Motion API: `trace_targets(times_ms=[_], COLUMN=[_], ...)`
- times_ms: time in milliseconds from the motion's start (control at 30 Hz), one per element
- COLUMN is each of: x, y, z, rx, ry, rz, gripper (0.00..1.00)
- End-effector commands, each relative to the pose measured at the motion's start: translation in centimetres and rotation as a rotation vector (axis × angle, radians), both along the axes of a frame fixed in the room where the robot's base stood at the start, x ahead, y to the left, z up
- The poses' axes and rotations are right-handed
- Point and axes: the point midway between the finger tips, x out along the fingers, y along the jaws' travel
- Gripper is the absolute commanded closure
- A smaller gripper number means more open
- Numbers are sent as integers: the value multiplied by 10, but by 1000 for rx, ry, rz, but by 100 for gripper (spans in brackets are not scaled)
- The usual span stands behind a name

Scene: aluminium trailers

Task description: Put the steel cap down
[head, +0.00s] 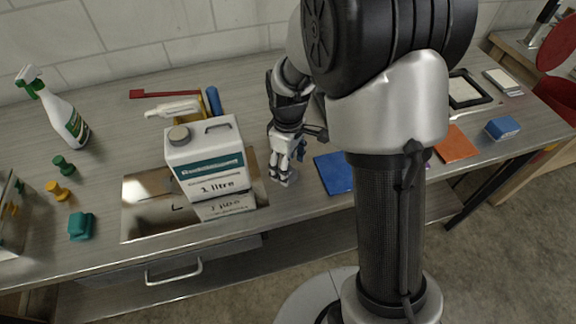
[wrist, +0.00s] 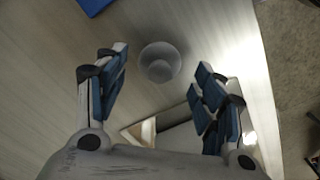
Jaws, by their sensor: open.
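The steel cap (wrist: 160,62) is a round grey piece with a smaller round centre, on the worktop in the wrist view. It lies between and slightly beyond the fingertips of my gripper (wrist: 160,74), with a gap on both sides. My gripper is open, its blue-padded fingers spread apart. In the head view my gripper (head: 282,176) is low over the worktop, between the white container and a blue mat. There the cap is mostly hidden by the fingers and too small to make out clearly.
A blue mat (head: 333,172) lies close on the right. A spray bottle (head: 62,115) and small coloured pieces are at far left. The worktop's front edge is near.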

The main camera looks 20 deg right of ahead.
Motion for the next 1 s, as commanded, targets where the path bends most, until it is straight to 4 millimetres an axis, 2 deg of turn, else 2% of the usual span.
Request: trace_targets(times_ms=[33, 300, 400, 567, 667, 767, 900, 1000], x=[1, 1, 1, 0, -6, -23, -66, -101], y=[0, 0, 0, 0, 0, 0, 0, -1], z=[15, 73, 88, 102, 116, 142, 188, 211], rx=[0, 0, 0, 0, 1, 3, 18, 38], ry=[-6, -4, -4, -4, -21, -62, -146, -206], rz=[0, 0, 0, -2, -29, -99, -257, -378], gripper=[37, 37, 37, 37, 37, 37, 37, 37])
